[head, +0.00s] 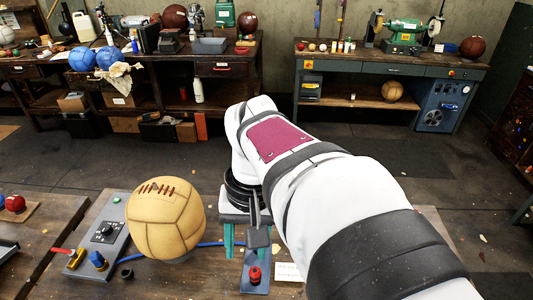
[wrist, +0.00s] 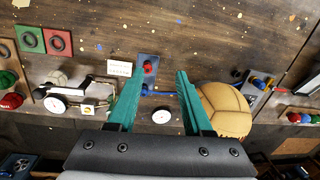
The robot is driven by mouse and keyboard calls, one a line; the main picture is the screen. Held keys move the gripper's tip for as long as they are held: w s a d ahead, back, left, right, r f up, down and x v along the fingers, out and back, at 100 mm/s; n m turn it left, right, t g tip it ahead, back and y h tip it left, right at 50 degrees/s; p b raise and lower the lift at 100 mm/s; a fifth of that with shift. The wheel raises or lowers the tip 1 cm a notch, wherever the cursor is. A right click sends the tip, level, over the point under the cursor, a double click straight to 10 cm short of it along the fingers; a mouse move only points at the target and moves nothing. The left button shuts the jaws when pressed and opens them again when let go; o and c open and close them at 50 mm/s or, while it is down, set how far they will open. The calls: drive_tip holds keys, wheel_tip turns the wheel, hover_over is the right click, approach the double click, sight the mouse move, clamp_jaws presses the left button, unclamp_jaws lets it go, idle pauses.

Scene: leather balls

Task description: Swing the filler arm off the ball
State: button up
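A tan leather ball (head: 167,217) with dark lacing on top sits on the bench; in the wrist view the ball (wrist: 226,108) is right of my gripper, partly behind the right finger. A thin blue hose or bar (head: 212,244) runs from the plate towards the ball. I cannot tell which part is the filler arm. My gripper (wrist: 160,72) is open, its teal fingers apart above the plate, and looks empty.
A grey control panel (head: 103,233) with a knob and a yellow valve stands left of the ball. A white label (head: 288,271) lies right of the plate.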

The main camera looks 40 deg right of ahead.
drive_tip(key=shift+o, duration=0.8)
drive_tip(key=w+d+r+m, duration=0.1)
drive_tip(key=d, duration=1.1)
drive_tip(key=shift+m, duration=0.4)
drive_tip(key=s+d+m+h, duration=0.1)
drive_tip(key=s+d, duration=0.4)
drive_tip(key=d, duration=0.5)
drive_tip(key=s+d+m, duration=0.1)
drive_tip(key=s+d, duration=0.4)
drive_tip(key=d, duration=0.5)
drive_tip(key=f, duration=1.6)
drive_tip(key=shift+w+f, duration=0.2)
drive_tip(key=shift+f, duration=0.05)
clamp_jaws()
